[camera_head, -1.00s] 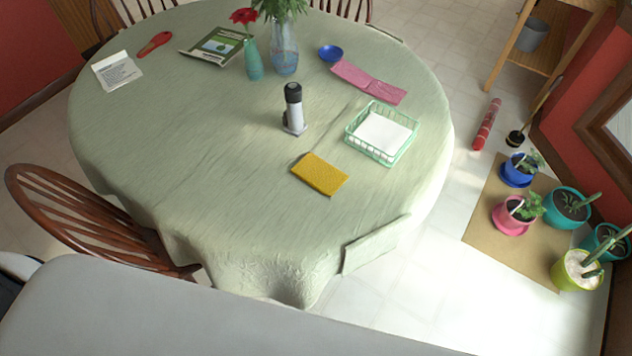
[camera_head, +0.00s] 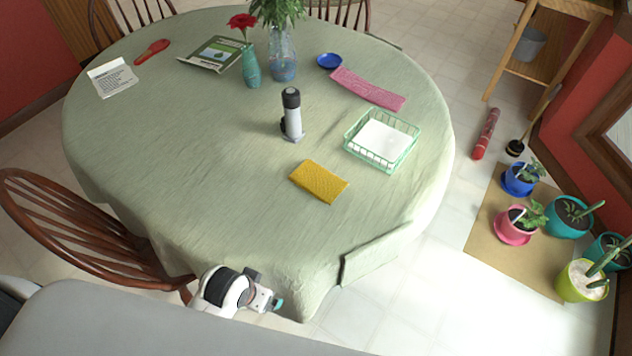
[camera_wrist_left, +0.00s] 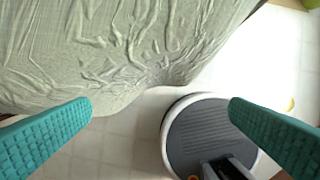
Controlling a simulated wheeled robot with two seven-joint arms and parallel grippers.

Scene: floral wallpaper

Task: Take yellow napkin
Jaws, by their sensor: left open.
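The yellow napkin (camera_head: 319,181) lies flat on the round table (camera_head: 190,160) with its pale green cloth, in front of a green wire basket. My left gripper (camera_head: 272,301) shows at the near edge of the table in the head view, well short of the napkin. In the left wrist view its two teal fingers (camera_wrist_left: 160,120) are wide apart with nothing between them. Below them are the hanging cloth edge, the floor and part of my base. The napkin is not in the wrist view. My right gripper is not in view.
The green basket (camera_head: 382,141) holds white napkins. A grey and black bottle-like object (camera_head: 291,115) stands left of it. A pink cloth (camera_head: 367,89), blue bowl (camera_head: 329,61) and vases (camera_head: 283,58) are farther back. A wooden chair (camera_head: 85,235) is at left. The table's near part is clear.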

